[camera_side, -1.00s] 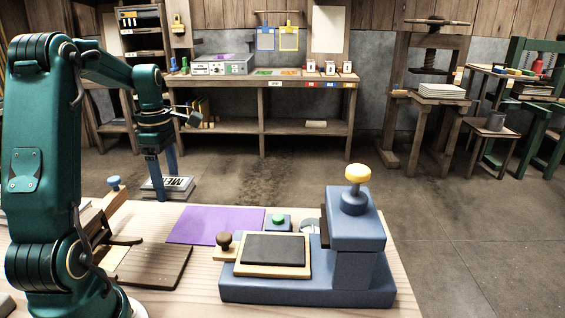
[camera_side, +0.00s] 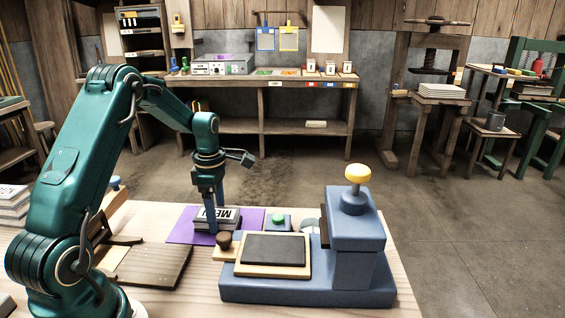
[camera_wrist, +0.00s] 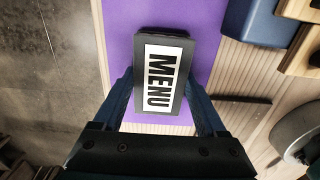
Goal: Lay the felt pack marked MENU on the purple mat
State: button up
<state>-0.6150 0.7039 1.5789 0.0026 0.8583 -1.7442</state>
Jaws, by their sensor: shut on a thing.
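The felt pack marked MENU (camera_side: 222,214) is a dark block with a white label and black letters. My gripper (camera_side: 213,222) is shut on it, one finger on each side. In the side view the pack is over the purple mat (camera_side: 184,226), low down; I cannot tell whether it touches the mat. In the wrist view the pack (camera_wrist: 161,75) lies between the fingers of my gripper (camera_wrist: 160,105), with the purple mat (camera_wrist: 120,25) beneath and around it.
The blue press (camera_side: 355,255) with a yellow knob stands right of the mat. A green-button box (camera_side: 278,222) and a brown-knobbed stamp (camera_side: 223,241) stand close to the mat. A grooved wooden board (camera_side: 150,266) lies at front left. Several packs (camera_side: 12,205) are stacked at far left.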

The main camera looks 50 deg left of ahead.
aim_at(217, 213)
jog(key=shift+f, duration=0.1)
jog(key=o, duration=1.4)
notch_tip(217, 213, up, 11)
jog(key=s+d+r+m+t, duration=0.1)
jog(key=d+r+m, duration=0.4)
jog(key=d+m, duration=0.1)
jog(key=s+d+f+m+t, duration=0.1)
jog(key=s+d+m+t, duration=0.3)
jog(key=s+d+m, duration=0.8)
jog(key=shift+d+m+t, duration=0.3)
jog(key=shift+d+m, duration=0.55)
jog(key=shift+m, duration=3.65)
jog(key=shift+s, duration=0.1)
